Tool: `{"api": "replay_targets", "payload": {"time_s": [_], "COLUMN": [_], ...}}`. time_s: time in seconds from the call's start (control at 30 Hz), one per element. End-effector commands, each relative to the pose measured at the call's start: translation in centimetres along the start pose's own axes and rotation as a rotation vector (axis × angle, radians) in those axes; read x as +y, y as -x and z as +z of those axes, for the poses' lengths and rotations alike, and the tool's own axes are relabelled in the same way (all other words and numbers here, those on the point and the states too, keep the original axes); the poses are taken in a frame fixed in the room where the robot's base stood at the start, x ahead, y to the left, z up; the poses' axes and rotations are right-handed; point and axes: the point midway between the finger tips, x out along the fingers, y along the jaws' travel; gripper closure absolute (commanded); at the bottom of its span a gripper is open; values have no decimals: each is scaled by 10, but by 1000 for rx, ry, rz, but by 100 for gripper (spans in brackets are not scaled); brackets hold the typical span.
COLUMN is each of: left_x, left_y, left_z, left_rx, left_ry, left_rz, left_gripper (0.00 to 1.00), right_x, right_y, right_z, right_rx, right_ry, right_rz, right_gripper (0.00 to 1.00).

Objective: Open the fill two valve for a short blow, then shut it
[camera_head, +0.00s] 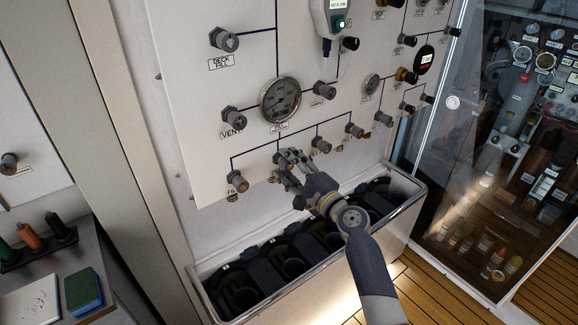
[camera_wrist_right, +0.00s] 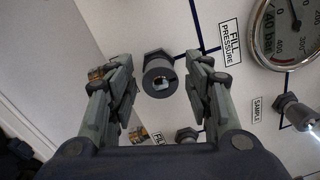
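A grey valve knob (camera_wrist_right: 160,76) on the white panel (camera_head: 180,95) sits below the fill pressure gauge (camera_head: 280,99). By its place in the row it looks like fill two, but its own label is hidden. My right gripper (camera_head: 287,165) is at this knob in the head view and covers most of it. In the right wrist view the gripper (camera_wrist_right: 163,85) is open, with a finger on each side of the knob and gaps showing. My left gripper is not in view.
Neighbouring knobs are close: one to the left (camera_head: 237,181) and one to the right (camera_head: 320,145). A bin of dark cylinder slots (camera_head: 212,283) stands below the panel. A glass-doored cabinet (camera_head: 500,150) is at right; a bench with a sponge (camera_head: 84,291) is at left.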

Motion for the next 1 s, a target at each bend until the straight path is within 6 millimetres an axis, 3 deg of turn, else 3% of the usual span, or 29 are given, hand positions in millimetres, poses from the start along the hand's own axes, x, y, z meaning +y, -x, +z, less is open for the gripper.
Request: {"api": "replay_targets", "payload": {"time_s": [0.37,0.8,1.0], "left_x": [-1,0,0], "left_y": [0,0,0], "left_z": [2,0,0], "left_rx": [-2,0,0], "left_ry": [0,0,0], "left_rz": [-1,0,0], "left_gripper": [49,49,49], "right_x": [0,1,1], "right_y": [9,88,113], "right_z": [0,-1,-1], "right_rx": [1,1,1], "right_ry": [2,2,1], "right_rz": [0,2,1], "right_gripper": [53,53,53]}}
